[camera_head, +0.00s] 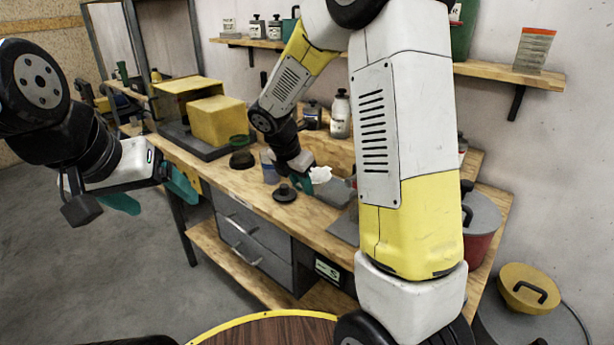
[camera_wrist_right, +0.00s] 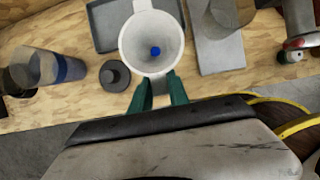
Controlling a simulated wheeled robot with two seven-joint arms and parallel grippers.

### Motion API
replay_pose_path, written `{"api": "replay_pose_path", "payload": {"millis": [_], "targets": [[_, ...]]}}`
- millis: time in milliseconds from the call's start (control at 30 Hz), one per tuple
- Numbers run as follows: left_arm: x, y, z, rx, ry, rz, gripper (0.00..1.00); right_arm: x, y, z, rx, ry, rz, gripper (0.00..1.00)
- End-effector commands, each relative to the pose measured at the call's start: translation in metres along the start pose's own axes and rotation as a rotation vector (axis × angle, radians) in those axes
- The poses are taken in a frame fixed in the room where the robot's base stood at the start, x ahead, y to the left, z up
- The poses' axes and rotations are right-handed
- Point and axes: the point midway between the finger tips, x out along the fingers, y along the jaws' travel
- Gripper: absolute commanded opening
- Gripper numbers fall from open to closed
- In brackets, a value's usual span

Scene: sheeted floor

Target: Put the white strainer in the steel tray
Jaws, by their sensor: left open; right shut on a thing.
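The white strainer (camera_head: 320,174) is a round bowl with a blue spot inside, seen from above in the right wrist view (camera_wrist_right: 135,40). My right gripper (camera_wrist_right: 160,92) is shut on its near rim and holds it over the bench. The grey steel tray (camera_head: 328,190) lies on the bench beneath and beside the strainer; its rim shows behind the strainer in the wrist view (camera_wrist_right: 97,30). The strainer covers part of the tray, and I cannot tell the height between them. My left gripper (camera_head: 150,196) is open and empty, out over the floor left of the bench.
A black knobbed lid (camera_head: 285,194) and a blue-banded cylinder (camera_wrist_right: 60,68) stand left of the tray. A flat grey slab (camera_wrist_right: 222,50) lies to its right. A red pot (camera_head: 481,225) is at the bench's right end. Yellow boxes (camera_head: 217,120) stand at the left end.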

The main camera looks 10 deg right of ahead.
Motion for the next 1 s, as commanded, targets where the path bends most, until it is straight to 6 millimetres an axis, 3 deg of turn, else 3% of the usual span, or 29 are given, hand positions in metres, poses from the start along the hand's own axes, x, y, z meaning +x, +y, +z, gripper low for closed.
{"api": "replay_pose_path", "payload": {"millis": [200,400,633,833,1000], "targets": [[0.0,0.0,0.0,0.0,0.001,0.0,0.82,0.027,0.018,0.05,0.003,0.0,-0.002,0.0],[0.0,0.0,0.0,0.0,0.001,0.0,0.82,0.041,0.029,0.077,0.001,0.0,0.0,0.0],[0.0,0.0,0.0,0.0,0.001,0.0,0.82,0.049,0.034,0.09,0.0,0.001,-0.001,0.0],[0.0,0.0,0.0,0.0,0.0,0.0,0.82,0.077,0.033,0.075,-0.003,0.002,-0.002,0.0],[0.0,0.0,0.0,0.0,0.0,0.0,0.82,0.08,0.033,0.075,-0.001,0.001,0.0,0.0]]}}
